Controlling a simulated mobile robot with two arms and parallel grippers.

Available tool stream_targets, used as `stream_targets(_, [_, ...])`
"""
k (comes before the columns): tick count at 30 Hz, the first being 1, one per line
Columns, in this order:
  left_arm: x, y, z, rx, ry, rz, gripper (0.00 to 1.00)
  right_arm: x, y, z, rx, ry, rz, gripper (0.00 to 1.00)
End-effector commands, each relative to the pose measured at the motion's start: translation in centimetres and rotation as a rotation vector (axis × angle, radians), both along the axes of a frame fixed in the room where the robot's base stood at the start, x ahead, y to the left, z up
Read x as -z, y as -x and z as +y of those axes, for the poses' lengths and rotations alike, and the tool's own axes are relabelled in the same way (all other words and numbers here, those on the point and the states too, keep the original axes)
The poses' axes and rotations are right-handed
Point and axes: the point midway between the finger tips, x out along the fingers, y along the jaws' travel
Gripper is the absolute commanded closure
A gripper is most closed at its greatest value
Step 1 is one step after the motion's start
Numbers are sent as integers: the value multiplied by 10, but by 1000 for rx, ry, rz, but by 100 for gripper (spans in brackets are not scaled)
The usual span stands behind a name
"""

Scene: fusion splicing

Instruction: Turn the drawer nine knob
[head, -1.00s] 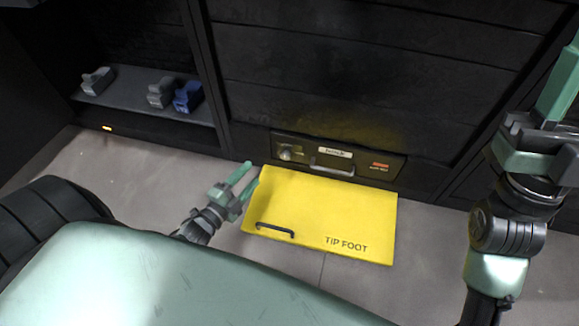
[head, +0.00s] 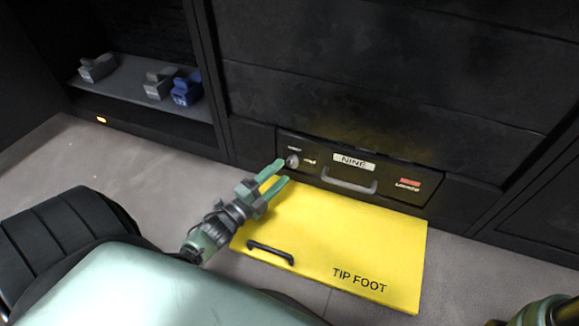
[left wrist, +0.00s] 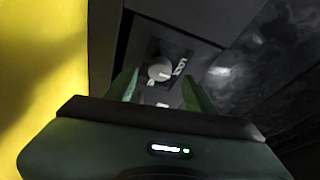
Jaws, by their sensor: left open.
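The drawer (head: 395,189) labelled NINE is a dark front low in the black cabinet, with a grey bar handle (head: 349,184) and a red tag at its right. Its round grey knob (head: 292,161) is at the drawer's left end. My left gripper (head: 281,173) is open, with its green fingertips just short of the knob. In the left wrist view the knob (left wrist: 160,70) shows ahead between the two open fingers, not gripped. My right gripper is out of view; only a bit of that arm shows at the lower right.
A yellow TIP FOOT panel (head: 340,235) with a black handle (head: 270,253) lies in front of the drawer, below my left gripper. A shelf (head: 125,93) at the left holds two grey items and a blue item (head: 186,90). Grey floor is clear at the left.

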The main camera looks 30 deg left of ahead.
Motion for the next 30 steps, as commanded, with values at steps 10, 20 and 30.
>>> stream_targets(10, [-1, -41, -6, 0, 0, 0, 46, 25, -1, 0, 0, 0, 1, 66])
stream_targets(20, [-3, -43, -6, 0, 1, 2, 57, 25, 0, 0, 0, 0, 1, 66])
stream_targets(30, [-3, -43, -6, -1, -5, 3, 100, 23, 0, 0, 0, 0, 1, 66])
